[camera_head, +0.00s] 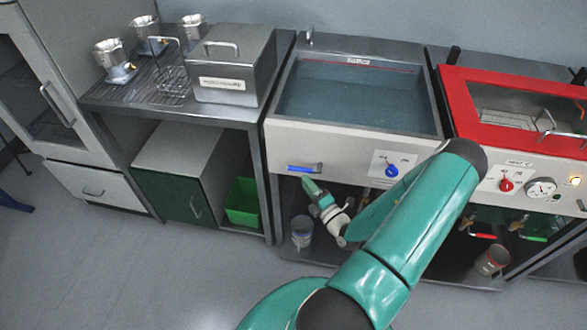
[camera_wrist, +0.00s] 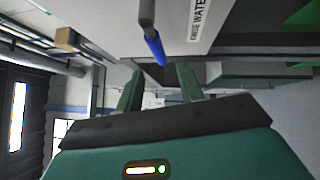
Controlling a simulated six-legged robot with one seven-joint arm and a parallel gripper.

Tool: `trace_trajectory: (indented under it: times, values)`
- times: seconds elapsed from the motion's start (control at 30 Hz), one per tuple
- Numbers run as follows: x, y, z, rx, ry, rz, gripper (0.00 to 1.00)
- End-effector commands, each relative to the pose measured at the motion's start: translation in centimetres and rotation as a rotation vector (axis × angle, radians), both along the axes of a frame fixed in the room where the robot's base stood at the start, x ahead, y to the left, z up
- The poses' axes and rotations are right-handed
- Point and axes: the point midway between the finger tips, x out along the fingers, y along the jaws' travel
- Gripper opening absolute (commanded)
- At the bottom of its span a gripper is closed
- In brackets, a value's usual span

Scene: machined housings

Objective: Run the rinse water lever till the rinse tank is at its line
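The rinse tank (camera_head: 283,95) is a steel basin in the middle of the head view, holding bluish water (camera_head: 355,98). A thin red line (camera_head: 385,66) runs along its back wall; the gap between water and line is hard to judge. The rinse water lever (camera_head: 303,169) has a blue grip and sits on the left of the tank's front panel. My gripper (camera_head: 308,184) is just below it. In the wrist view the blue lever (camera_wrist: 155,48) lies just beyond the fingertips of my gripper (camera_wrist: 158,78), roughly between them. The fingers are apart, with nothing between them.
A blue knob (camera_head: 391,171) is on the same panel, right of the lever. A red-framed unit (camera_head: 500,130) stands at the right. A steel lidded box (camera_head: 232,70) is on the left bench. A cup (camera_head: 302,232) and a can (camera_head: 492,260) stand on the lower shelf.

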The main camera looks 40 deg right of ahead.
Motion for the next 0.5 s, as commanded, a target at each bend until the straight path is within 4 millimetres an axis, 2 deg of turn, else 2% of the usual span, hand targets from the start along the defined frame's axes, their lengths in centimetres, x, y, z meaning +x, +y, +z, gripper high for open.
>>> trace_trajectory:
  times: [0.1, 0.3, 0.5]
  values:
    - [2.6, -0.2, 0.4, -0.002, -0.001, 0.003, 0.38]
    - [6.2, -0.5, 0.8, -0.002, -0.001, 0.005, 0.38]
    - [7.8, -0.7, 1.0, -0.001, 0.0, 0.005, 0.38]
